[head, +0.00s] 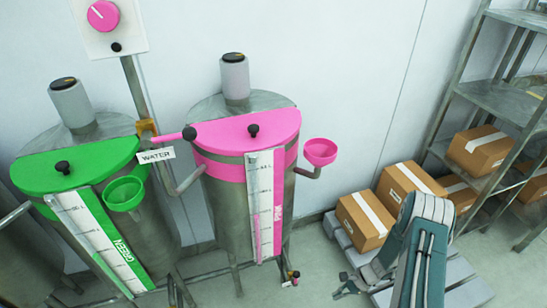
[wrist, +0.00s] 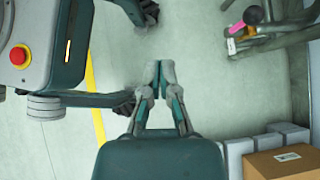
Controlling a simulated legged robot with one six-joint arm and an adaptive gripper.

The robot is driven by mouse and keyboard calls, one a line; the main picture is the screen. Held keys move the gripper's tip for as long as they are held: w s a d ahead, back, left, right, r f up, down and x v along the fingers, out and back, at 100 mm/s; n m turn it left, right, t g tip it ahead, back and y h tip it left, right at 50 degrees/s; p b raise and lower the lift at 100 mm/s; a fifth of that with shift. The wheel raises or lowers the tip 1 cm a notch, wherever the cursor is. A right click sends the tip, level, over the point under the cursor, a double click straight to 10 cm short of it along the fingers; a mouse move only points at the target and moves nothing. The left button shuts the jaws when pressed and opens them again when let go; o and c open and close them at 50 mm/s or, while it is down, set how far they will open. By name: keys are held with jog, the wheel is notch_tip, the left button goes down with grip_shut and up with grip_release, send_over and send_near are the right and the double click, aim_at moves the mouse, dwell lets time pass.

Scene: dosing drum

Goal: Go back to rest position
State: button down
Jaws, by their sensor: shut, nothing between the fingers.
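My gripper (wrist: 160,74) is in the middle of the wrist view, with its two fingers together and nothing between them. It points over bare floor. In the head view my arm is at the lower right, in front of the boxes, and a small dark part low beside it looks like my gripper (head: 352,284). The pink-lidded drum (head: 225,215) stands at the centre of the head view, and the green-lidded drum (head: 150,225) stands to its left. My gripper is apart from both drums.
Cardboard boxes (head: 363,222) sit on a grey pallet (head: 466,284) beside my arm. A metal shelf (head: 505,100) with more boxes stands at the right. In the wrist view a box (wrist: 285,163) is at the lower right. Bare floor (wrist: 215,95) lies around the fingers.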

jog(key=w+a+r+n+t+h, duration=0.15)
jog(key=r+n, duration=0.25)
jog(key=r, duration=1.2)
jog(key=w+a+r+n+h, duration=0.1)
jog(key=w+r+n+h, duration=0.25)
jog(key=r, duration=1.25)
jog(key=s+a+r+n+t+h, duration=0.1)
jog(key=s+r+n, duration=0.1)
jog(key=s+r, duration=0.35)
jog(key=s+a+r+n+t, duration=0.1)
jog(key=s+a+r+n, duration=0.1)
jog(key=r, duration=0.6)
jog(key=s+r+n+t+h, duration=0.2)
jog(key=s+r+n+t, duration=0.2)
jog(key=s+r, duration=0.4)
jog(key=s, duration=0.4)
jog(key=shift+a, duration=0.4)
jog(key=shift+a, duration=0.1)
